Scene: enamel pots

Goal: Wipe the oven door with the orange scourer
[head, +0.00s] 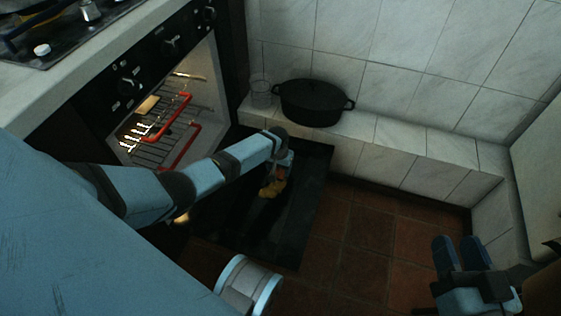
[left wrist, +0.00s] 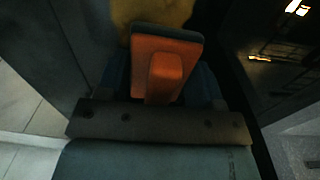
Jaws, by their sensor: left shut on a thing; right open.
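The oven door (head: 302,200) is folded down in the head view, a dark panel in front of the lit oven. My left gripper (head: 279,168) is above this door, pointing down, and shut on the orange scourer (head: 272,189). The scourer has an orange grip and a yellow pad facing the door. In the left wrist view the orange scourer (left wrist: 166,60) fills the space between the fingers, with its yellow pad at the top edge. I cannot tell whether the pad touches the door. My right gripper (head: 461,255) is open and empty at the lower right, apart from the door.
A black pot (head: 312,104) and a clear glass (head: 260,91) stand on the tiled ledge (head: 400,138) behind the door. The tiled floor (head: 375,225) right of the door is clear.

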